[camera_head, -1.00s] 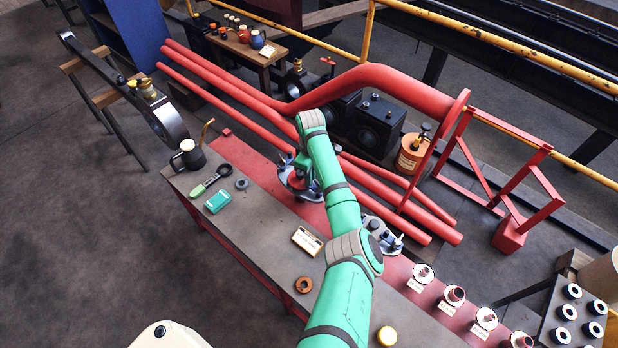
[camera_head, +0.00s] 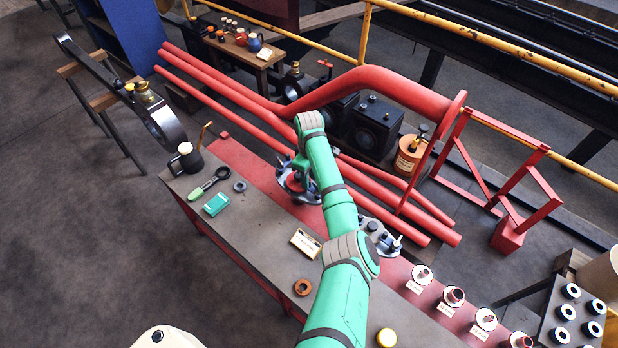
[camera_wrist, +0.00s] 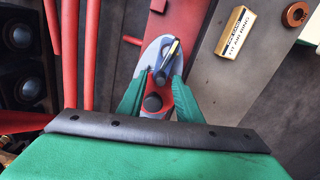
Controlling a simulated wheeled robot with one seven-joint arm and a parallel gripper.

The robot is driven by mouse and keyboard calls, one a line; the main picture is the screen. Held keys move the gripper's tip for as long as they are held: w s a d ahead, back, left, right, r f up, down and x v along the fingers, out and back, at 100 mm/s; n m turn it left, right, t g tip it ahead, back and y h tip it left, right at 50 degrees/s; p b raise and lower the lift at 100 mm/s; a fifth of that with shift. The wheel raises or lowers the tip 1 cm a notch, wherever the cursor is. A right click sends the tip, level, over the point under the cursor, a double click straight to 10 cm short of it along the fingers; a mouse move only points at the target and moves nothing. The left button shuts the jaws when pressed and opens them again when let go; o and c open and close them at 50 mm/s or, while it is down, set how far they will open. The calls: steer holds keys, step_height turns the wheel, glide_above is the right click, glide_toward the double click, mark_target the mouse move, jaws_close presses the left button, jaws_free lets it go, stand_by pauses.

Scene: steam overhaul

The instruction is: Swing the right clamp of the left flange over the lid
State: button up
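The left flange (camera_head: 290,184) is a grey metal plate on the red strip of the bench in the head view, partly hidden by my arm. In the wrist view the grey flange (camera_wrist: 149,56) shows between my fingers, with a red part and a dark round knob (camera_wrist: 152,102) on it. A clamp with a dark, pale-edged bar (camera_wrist: 168,60) lies slantwise near the fingertips. I cannot tell whether it lies over the lid. My gripper (camera_wrist: 161,80) has its two green fingers apart, on either side of these parts. Contact cannot be made out. The right flange (camera_head: 378,236) sits further right.
Red pipes (camera_head: 220,95) run close behind the flanges. A labelled box (camera_head: 306,243), a copper ring (camera_head: 303,287), a green case (camera_head: 216,204) and a dark mug (camera_head: 186,160) stand on the bench. Several labelled flanged stubs (camera_head: 453,297) line the right end.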

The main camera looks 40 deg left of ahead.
step_height(320, 180, up, 11)
stand_by(0.6)
steer(key=shift+f, duration=0.15)
stand_by(0.3)
